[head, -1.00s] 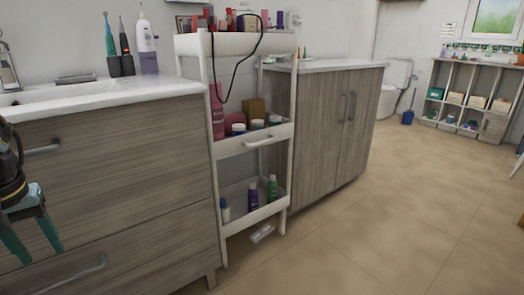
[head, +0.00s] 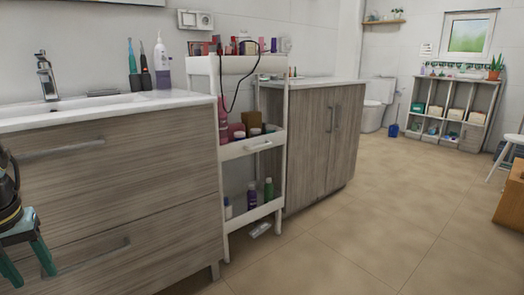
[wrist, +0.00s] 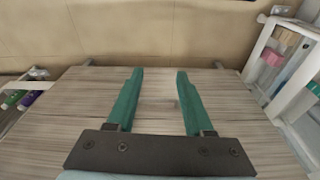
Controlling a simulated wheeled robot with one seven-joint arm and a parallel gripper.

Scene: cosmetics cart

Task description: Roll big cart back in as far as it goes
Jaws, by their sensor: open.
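The big cart (head: 236,67) is a white three-tier trolley in the gap between two wood-fronted cabinets, in the head view. Its middle tier has a white handle (head: 258,145). Bottles and jars stand on its tiers, and a black cord hangs from the top. Its front looks near the cabinet fronts; its exact depth I cannot tell. My gripper (head: 24,258) is at the left edge, before the sink cabinet and well left of the cart. In the wrist view, my gripper (wrist: 155,82) is open and empty, its green fingers apart over wood grain.
The sink cabinet (head: 110,190) stands left of the cart, the second cabinet (head: 318,140) right of it. In the wrist view, a white frame (wrist: 262,45) with small items is at the right. Tiled floor (head: 340,235) is clear in front. A wooden box (head: 511,200) is at the right.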

